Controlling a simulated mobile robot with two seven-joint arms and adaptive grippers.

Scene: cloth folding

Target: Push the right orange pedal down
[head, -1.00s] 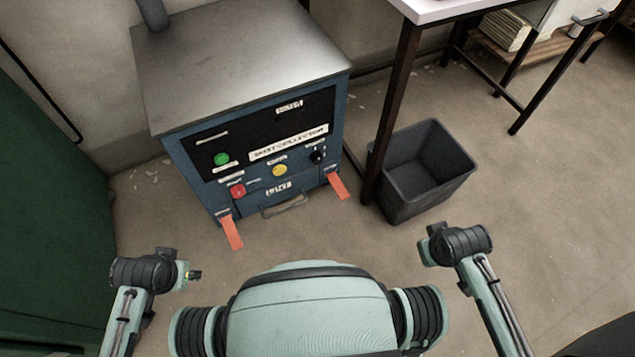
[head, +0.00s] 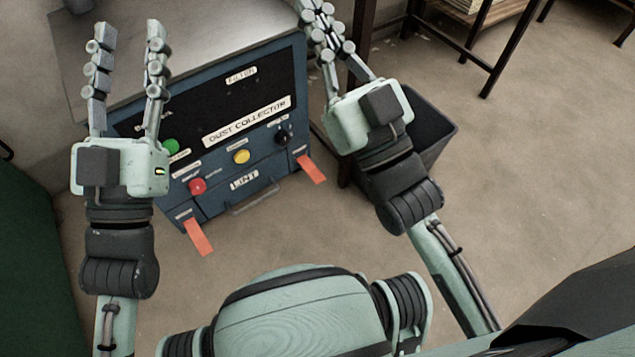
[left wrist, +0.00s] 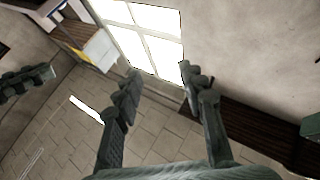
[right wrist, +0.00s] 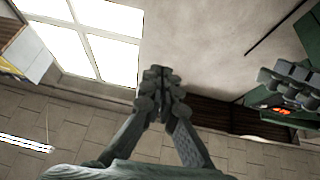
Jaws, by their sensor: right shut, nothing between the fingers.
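The right orange pedal (head: 312,169) sticks out from the lower right front of the blue dust collector (head: 250,197), tilted toward the floor. A second orange pedal (head: 198,237) sticks out at the lower left front. My left gripper (head: 128,38) is raised in front of the machine's left side, fingers apart, empty; its fingers also show in the left wrist view (left wrist: 160,82). My right gripper (head: 318,12) is raised above and to the right of the right pedal, fingers together with nothing between; they also show in the right wrist view (right wrist: 160,78). Neither gripper touches a pedal.
A dark bin (head: 436,140) stands right of the machine, partly behind my right arm. Dark table legs (head: 490,55) stand behind. A green cabinet (head: 30,270) is at the left. The floor (head: 290,225) before the machine is clear.

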